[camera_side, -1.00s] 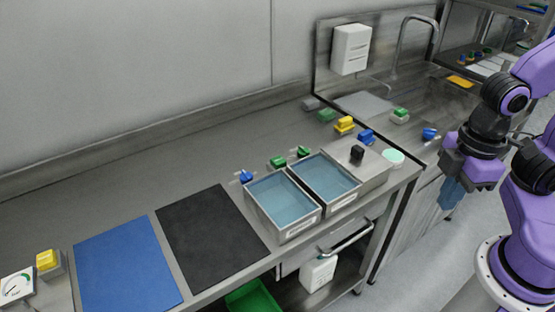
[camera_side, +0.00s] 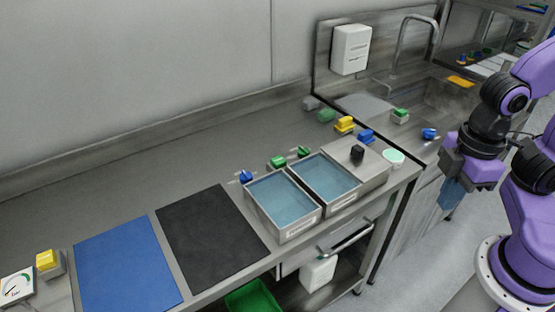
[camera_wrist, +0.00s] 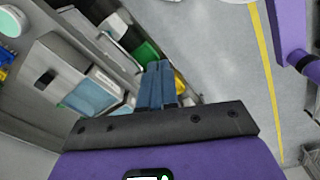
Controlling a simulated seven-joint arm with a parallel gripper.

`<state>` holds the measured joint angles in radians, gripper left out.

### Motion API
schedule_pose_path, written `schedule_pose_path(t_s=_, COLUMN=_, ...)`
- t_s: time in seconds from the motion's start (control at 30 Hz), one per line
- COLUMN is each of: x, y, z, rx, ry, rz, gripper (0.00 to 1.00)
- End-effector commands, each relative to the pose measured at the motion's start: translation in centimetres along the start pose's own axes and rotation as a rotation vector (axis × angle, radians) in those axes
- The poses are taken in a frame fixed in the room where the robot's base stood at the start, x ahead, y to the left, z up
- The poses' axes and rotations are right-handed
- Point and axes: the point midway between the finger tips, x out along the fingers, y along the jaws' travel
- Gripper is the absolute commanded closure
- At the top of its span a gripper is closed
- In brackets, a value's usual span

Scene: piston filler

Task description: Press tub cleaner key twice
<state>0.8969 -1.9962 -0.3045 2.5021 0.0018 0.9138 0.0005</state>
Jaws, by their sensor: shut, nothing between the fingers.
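A steel box (camera_side: 368,170) with an upright black key (camera_side: 357,152) on top stands on the counter, right of two water-filled tubs (camera_side: 322,178) (camera_side: 283,205). No readable label shows which control is the tub cleaner key. The black key also shows in the wrist view (camera_wrist: 47,77), at the left. My gripper (camera_side: 449,207) points downward over the floor, to the right of the counter's front edge and well apart from the box. Its blue fingers are together and empty, and they also show in the wrist view (camera_wrist: 158,68).
Blue and green taps (camera_side: 278,162) stand behind the tubs. Yellow and blue blocks (camera_side: 345,125) and a pale round disc (camera_side: 393,157) are near the box. A drawer handle (camera_side: 346,240) juts from the front. Black (camera_side: 211,236) and blue (camera_side: 126,266) mats lie left.

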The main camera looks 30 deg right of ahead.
Motion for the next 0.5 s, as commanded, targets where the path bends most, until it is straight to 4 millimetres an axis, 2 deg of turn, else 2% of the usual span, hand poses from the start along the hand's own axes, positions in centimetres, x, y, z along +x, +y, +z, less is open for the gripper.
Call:
schedule_pose_path(t_s=0.3, x=0.0, y=0.1, z=-0.3, rx=0.011, ry=0.006, rz=-0.005, gripper=1.00)
schedule_pose_path(t_s=0.37, x=0.1, y=0.1, z=-0.9, rx=0.029, ry=0.014, rz=-0.012, gripper=1.00)
schedule_pose_path(t_s=0.5, x=0.3, y=0.6, z=-3.4, rx=0.109, ry=0.060, rz=-0.043, gripper=1.00)
